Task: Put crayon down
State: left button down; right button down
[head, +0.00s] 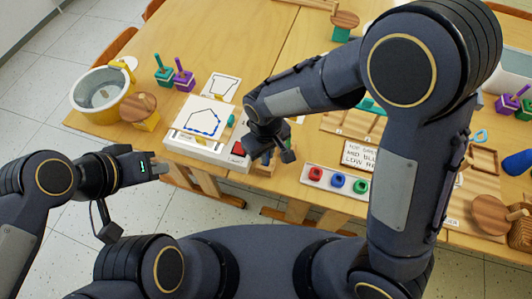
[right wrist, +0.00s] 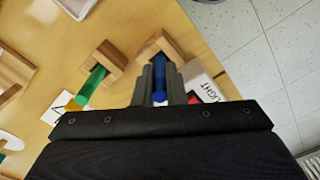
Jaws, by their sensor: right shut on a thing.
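My right gripper (right wrist: 160,82) is shut on a blue crayon (right wrist: 159,72) in the right wrist view. The crayon's far end overlaps a small wooden block (right wrist: 172,42); I cannot tell whether it rests in it or is above it. A green crayon (right wrist: 90,82) lies at a second wooden block (right wrist: 103,62) to the left.
A white tray with red, blue and green pieces (head: 312,174) is to the right. A yellow bucket (head: 82,108) stands at the left. The floor lies beyond the table edge.

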jog(key=shift+f, duration=0.4)
jog(key=shift+f, duration=0.15)
jog(key=c, duration=1.5)
grip_release()
